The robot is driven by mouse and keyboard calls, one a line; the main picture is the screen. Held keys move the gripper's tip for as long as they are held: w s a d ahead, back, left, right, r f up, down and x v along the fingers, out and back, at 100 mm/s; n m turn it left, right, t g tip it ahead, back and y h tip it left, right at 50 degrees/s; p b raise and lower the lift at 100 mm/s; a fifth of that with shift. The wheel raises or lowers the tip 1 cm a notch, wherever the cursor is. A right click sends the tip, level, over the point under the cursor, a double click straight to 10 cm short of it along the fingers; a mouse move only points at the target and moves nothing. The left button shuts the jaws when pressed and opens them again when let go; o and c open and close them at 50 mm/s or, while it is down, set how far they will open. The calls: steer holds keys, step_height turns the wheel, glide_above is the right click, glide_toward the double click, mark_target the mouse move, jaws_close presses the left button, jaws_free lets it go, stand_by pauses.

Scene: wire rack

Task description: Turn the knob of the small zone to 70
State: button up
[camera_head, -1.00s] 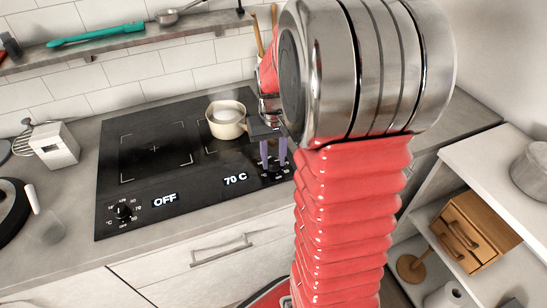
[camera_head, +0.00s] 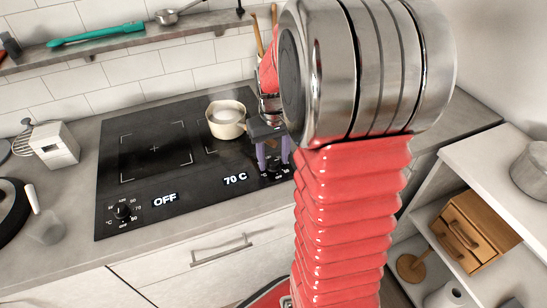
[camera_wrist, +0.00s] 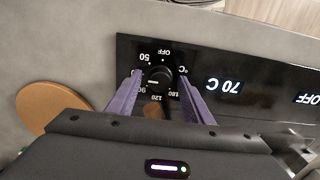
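The small zone's knob (camera_wrist: 159,78) is round and black with a light pointer line, and its dial has printed numbers around it. It is partly hidden behind my fingers in the head view (camera_head: 274,169). The display (camera_head: 235,179) beside it reads 70 C, also in the wrist view (camera_wrist: 223,85). My gripper (camera_wrist: 160,82) has two purple fingers spread on either side of the knob, with gaps visible between them and it. In the head view the fingers (camera_head: 273,160) are just above the knob. The small zone (camera_head: 206,145) has a cream pot on it.
The cream pot (camera_head: 226,118) stands close to my gripper's left. The other knob (camera_head: 123,211) is at the cooktop's front left, with a display (camera_head: 165,200) reading OFF. A round wooden board (camera_wrist: 50,107) lies beside the cooktop in the wrist view.

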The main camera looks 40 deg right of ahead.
mark_target(274, 161)
steer(key=shift+r, duration=0.15)
step_height(274, 161, up, 14)
steer(key=shift+f, duration=0.25)
stand_by(0.5)
stand_by(0.5)
